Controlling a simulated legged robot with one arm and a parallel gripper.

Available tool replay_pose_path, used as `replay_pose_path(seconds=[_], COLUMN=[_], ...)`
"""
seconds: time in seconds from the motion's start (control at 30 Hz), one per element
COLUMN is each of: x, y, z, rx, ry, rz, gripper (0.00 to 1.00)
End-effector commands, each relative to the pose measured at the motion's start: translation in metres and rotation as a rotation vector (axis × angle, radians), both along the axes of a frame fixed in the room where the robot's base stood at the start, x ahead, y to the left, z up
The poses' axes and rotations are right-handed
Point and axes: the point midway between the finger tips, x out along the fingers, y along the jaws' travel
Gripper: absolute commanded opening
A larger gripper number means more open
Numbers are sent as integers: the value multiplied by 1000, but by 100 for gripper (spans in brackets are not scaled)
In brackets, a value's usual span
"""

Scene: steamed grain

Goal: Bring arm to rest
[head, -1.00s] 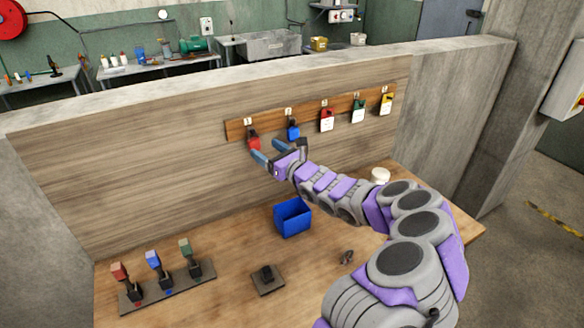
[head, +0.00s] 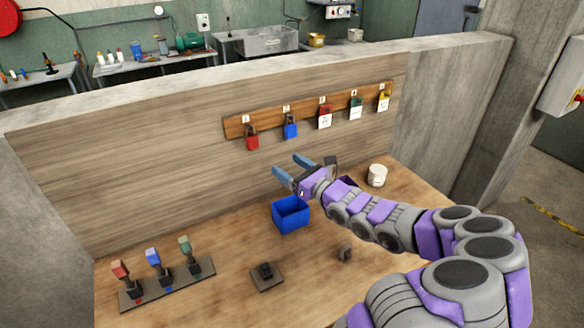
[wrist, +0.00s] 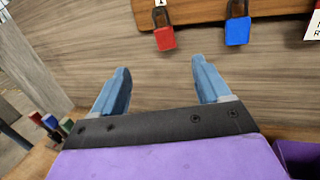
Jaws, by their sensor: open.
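My gripper (head: 292,168) is open and empty. In the head view it hangs in the air above and behind the blue box (head: 291,214), in front of the wooden back panel. In the wrist view the two blue fingers (wrist: 160,90) are spread apart with only the panel between them. A red padlock (head: 252,139) and a blue padlock (head: 290,128) hang on the wooden rail (head: 270,120). The red padlock (wrist: 164,36) and the blue padlock (wrist: 238,30) show beyond the fingertips in the wrist view, apart from them.
A stand with red, blue and green-topped levers (head: 170,286) is at the left front. A small dark device (head: 266,277), a small grey part (head: 345,253) and a white cup (head: 377,175) are on the table.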

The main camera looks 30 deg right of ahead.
Motion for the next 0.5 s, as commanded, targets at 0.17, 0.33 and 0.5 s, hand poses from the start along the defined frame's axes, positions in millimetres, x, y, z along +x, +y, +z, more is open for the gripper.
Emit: replay_pose_path(seconds=[0.17, 0.33, 0.5], x=[-4, -4, -8], y=[-1, 5, 64], z=[0, 4, 35], rx=[1, -14, -159], ry=[-1, -9, -82], rz=[1, 16, 161], gripper=[76, 76, 76])
